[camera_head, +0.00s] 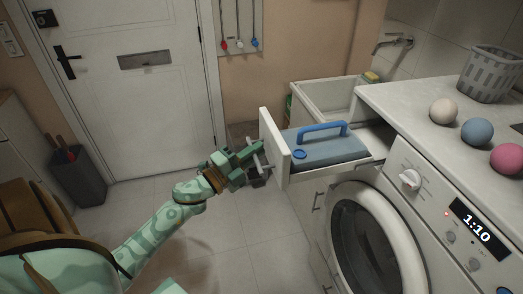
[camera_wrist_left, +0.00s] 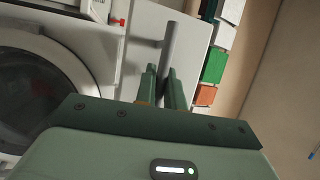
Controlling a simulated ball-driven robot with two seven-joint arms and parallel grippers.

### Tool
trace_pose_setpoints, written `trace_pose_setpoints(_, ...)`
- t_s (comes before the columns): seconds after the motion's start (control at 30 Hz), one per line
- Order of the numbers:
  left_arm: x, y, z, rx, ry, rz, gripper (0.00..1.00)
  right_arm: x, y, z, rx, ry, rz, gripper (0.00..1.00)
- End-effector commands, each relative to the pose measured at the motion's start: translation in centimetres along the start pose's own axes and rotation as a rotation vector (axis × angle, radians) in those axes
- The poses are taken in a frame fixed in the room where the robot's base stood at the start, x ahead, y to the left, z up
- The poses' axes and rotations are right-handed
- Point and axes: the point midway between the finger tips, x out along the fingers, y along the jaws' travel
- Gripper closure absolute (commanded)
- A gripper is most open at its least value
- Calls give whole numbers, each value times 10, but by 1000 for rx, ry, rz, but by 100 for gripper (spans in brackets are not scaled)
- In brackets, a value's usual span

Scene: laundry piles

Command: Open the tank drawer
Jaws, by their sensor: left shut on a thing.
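The tank drawer (camera_head: 276,150) is pulled out from the cabinet beside the washing machine, with its white front standing well clear. A blue tank (camera_head: 322,149) with a blue handle lies inside it. My left gripper (camera_head: 262,168) is at the drawer front, shut on the bar handle. In the left wrist view the grey bar handle (camera_wrist_left: 170,48) runs up from between the two green fingers (camera_wrist_left: 164,85), against the white drawer front (camera_wrist_left: 143,45). My right gripper is not in view.
The washing machine (camera_head: 405,183) stands right of the drawer, with several coloured balls and a grey basket (camera_head: 491,75) on the counter (camera_head: 410,98). A sink (camera_head: 325,100) is behind. Floor (camera_head: 215,225) left of the drawer is clear up to the door (camera_head: 127,95).

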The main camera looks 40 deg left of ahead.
Motion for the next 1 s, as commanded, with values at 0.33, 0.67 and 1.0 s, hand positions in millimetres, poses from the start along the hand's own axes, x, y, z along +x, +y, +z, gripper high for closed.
trace_pose_setpoints(0.33,-1,1,0,-1,0,3,87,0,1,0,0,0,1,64)
trace_pose_setpoints(0.67,-2,1,0,-1,0,2,80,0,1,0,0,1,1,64)
trace_pose_setpoints(1.0,-65,4,0,-3,-3,7,80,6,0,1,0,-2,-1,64)
